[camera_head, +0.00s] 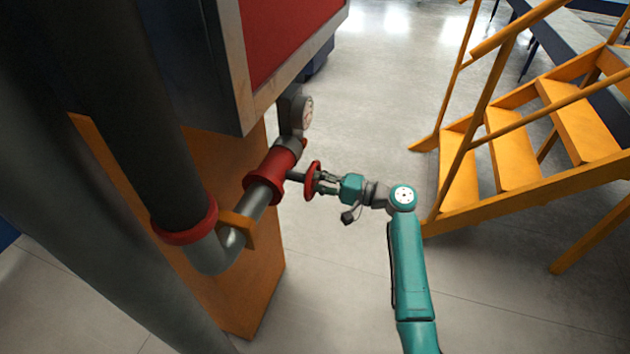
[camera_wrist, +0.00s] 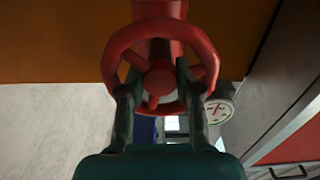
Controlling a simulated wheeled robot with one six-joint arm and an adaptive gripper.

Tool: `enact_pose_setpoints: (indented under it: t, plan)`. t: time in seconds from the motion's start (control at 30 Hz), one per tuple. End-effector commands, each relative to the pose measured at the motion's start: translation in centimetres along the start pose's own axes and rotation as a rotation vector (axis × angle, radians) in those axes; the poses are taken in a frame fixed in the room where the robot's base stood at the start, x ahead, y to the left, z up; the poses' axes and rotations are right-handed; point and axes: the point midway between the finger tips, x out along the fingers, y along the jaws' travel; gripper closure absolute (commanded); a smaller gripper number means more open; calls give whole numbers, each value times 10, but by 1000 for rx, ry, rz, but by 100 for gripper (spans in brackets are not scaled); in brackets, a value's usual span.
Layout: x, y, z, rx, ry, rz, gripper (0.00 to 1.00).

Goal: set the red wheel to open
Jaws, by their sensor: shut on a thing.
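The red wheel (camera_head: 312,180) stands on a short stem at the side of a pipe with a red valve body (camera_head: 268,172). In the wrist view the red wheel (camera_wrist: 160,32) faces me, with a round hub and spokes. My gripper (camera_head: 322,181) reaches the wheel from the right. In the wrist view my gripper (camera_wrist: 160,92) has one finger on each side of the hub, at the wheel's lower half, and is shut on the wheel. The exact contact of the fingertips is partly hidden by the rim and spokes.
A round gauge (camera_head: 307,112) sits behind the valve, below a cabinet with a red panel (camera_head: 285,35). Thick dark pipes and an orange support (camera_head: 255,290) stand at left. Yellow stairs (camera_head: 515,160) stand at right. The floor between is clear.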

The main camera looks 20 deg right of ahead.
Motion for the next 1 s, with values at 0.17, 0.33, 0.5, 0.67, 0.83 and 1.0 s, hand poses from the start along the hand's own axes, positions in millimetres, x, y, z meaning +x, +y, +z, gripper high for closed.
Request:
enact_pose_setpoints:
  t: [0.17,0.33,0.5,0.67,0.83,1.0]
  plan:
    - [0,1,0,-166,-1,1,100]
    - [0,1,0,-322,-1,2,100]
    - [0,2,0,-457,-1,2,100]
    - [0,2,0,-559,-1,2,100]
    - [0,2,1,-632,-2,2,100]
    - [0,2,1,-671,-2,2,100]
